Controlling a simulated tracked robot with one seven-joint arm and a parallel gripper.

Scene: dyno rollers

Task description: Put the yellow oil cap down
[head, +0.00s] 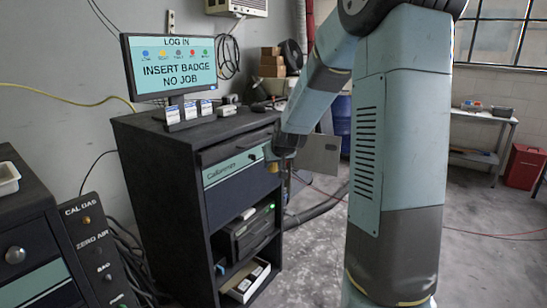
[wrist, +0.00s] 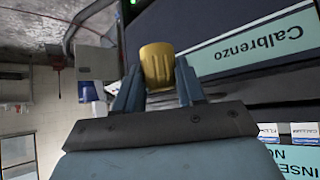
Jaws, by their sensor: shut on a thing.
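The yellow oil cap (wrist: 157,64) is between the two fingers of my gripper (wrist: 158,90) in the wrist view, and the gripper is shut on it. In the head view my gripper (head: 278,158) is at the right front edge of the dark cabinet, beside its "Calbrenzo" drawer. The oil cap shows there as a small yellow spot (head: 273,167) just below the gripper. My arm hides part of the space to the right of the cabinet.
The dark cabinet (head: 150,160) carries a monitor (head: 170,66) reading "INSERT BADGE NO JOB" and several small labelled boxes. A white tray (head: 8,178) sits on the unit at the left. A table (head: 485,118) and red bin (head: 524,167) stand at the far right.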

